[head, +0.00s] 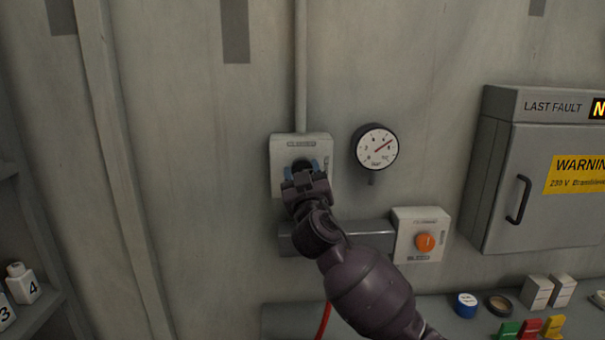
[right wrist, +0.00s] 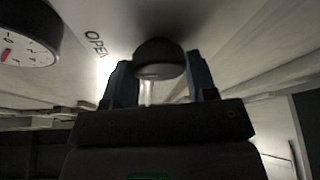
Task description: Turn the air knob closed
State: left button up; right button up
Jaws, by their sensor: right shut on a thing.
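A dark round knob (head: 301,164) sits on a pale square plate (head: 283,150) on the wall, under a vertical conduit. My right gripper (head: 307,172) is at this knob, with its blue fingers on either side of it. In the right wrist view the same knob (right wrist: 160,58) is between the fingers of the gripper (right wrist: 160,82), which is shut on it. The word OPEN shows on the plate beside the knob. The gripper hides part of the knob, and its pointing direction is not clear. My left gripper is not in view.
A round gauge (head: 376,147) with a red needle is right of the plate. An orange knob (head: 425,242) sits on another plate lower right. A grey cabinet (head: 500,195) with a handle projects at the right. Small boxes and blocks stand on the shelf (head: 440,310) below.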

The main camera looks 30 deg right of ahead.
jog(key=n+y, duration=0.1)
jog(key=n, duration=0.2)
jog(key=n+y, duration=0.1)
jog(key=n, duration=0.1)
jog(key=shift+r+n+y, duration=0.1)
jog(key=shift+n+y, duration=0.3)
jog(key=n+y, duration=0.1)
jog(key=n, duration=0.1)
jog(key=n+y, duration=0.1)
jog(key=n, duration=0.2)
jog(key=shift+d+n+g, duration=0.1)
jog(key=shift+n+g, duration=0.2)
jog(key=n, duration=0.2)
jog(key=n+g+y, duration=0.1)
jog(key=n, duration=0.1)
jog(key=shift+r+n+y, duration=0.1)
jog(key=shift+n+y, duration=0.2)
jog(key=shift+n, duration=0.1)
jog(key=shift+n+g, duration=0.9)
jog(key=shift+n, duration=0.8)
jog(key=o, duration=0.9)
jog(key=shift+o, duration=0.2)
jog(key=shift+s, duration=0.15)
